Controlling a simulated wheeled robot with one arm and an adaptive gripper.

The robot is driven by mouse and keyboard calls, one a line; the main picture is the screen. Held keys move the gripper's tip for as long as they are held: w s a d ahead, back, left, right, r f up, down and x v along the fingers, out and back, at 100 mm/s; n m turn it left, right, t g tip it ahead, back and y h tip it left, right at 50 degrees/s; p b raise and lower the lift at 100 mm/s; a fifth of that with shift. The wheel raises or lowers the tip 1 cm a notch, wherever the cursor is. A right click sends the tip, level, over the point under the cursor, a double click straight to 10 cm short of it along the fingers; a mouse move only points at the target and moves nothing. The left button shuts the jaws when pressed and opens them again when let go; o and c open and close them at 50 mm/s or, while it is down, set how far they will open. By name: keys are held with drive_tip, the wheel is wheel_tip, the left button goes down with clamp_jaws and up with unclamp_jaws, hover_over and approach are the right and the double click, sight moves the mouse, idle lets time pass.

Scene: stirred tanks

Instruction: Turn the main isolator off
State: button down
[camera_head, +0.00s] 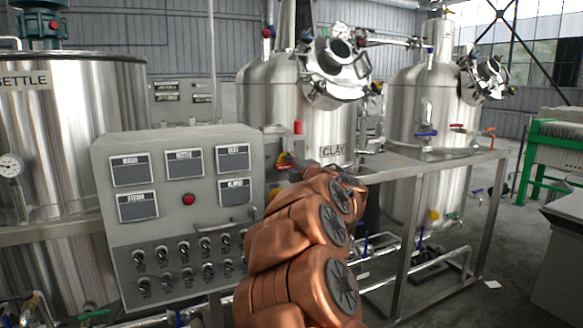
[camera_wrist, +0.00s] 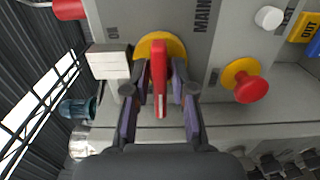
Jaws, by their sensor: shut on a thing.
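The main isolator is a red handle (camera_wrist: 158,68) on a round yellow plate (camera_wrist: 176,43), on a grey panel face. In the wrist view the handle runs up and down the picture. Lettering reading "MAIN" (camera_wrist: 203,14) is beside it, with smaller labels on either side. My gripper (camera_wrist: 160,92) has a finger on each side of the handle and is shut on it. In the head view my gripper (camera_head: 294,168) is at the right side of the grey control cabinet (camera_head: 180,224), and a bit of the isolator's yellow and red (camera_head: 283,159) shows there.
A red mushroom button (camera_wrist: 250,88) on yellow and a white knob (camera_wrist: 268,17) sit right of the isolator. A white block (camera_wrist: 108,62) is close on its left. A steel frame (camera_head: 410,178) and the clay tank (camera_head: 325,115) stand beyond my arm.

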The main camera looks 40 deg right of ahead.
drive_tip(key=shift+f, duration=0.1)
drive_tip(key=c, duration=1.2)
unclamp_jaws()
drive_tip(key=shift+v, duration=6.05)
drive_tip(key=shift+w, duration=0.1)
